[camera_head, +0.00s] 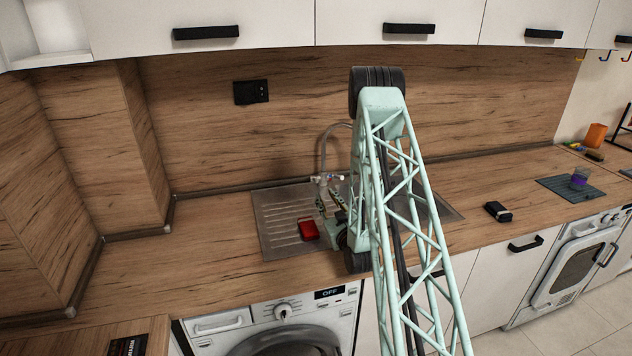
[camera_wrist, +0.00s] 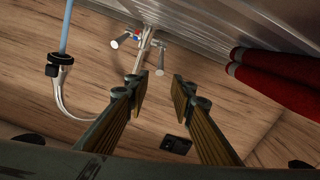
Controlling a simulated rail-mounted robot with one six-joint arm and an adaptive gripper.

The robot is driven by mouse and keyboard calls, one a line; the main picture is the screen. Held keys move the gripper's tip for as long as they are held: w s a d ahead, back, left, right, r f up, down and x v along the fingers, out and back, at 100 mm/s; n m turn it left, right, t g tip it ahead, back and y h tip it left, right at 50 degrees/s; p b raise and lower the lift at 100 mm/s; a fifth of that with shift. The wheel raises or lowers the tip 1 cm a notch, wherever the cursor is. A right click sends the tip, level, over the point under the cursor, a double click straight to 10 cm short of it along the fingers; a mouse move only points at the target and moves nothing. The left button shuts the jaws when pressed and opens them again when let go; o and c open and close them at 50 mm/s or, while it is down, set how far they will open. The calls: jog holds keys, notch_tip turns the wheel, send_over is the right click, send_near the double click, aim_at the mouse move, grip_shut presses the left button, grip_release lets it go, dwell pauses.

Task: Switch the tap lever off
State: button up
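The tap (camera_head: 323,177) stands at the back of the steel sink, its curved spout partly hidden behind my arm. In the wrist view, which looks upside down, the tap body (camera_wrist: 145,45) has two levers, one at the left (camera_wrist: 122,41) and one at the right (camera_wrist: 160,68), with small red and blue marks between. A blue water stream (camera_wrist: 66,25) comes from the spout (camera_wrist: 62,85). My gripper (camera_head: 328,201) is just in front of the tap. Its fingers (camera_wrist: 158,92) are open and empty, apart from the levers.
A red object (camera_head: 308,229) lies on the drainer (camera_head: 277,215) beside my gripper; red shapes (camera_wrist: 285,75) show close in the wrist view. A black item (camera_head: 497,211) lies on the counter at right. A wall socket (camera_head: 251,92) is behind. The counter left of the sink is clear.

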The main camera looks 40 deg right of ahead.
aim_at(316, 180)
jog(key=shift+w, duration=0.1)
dwell(0.3)
jog(key=shift+p+x, duration=0.45)
jog(key=shift+x, duration=6.35)
jog(key=shift+c, duration=0.4)
grip_shut()
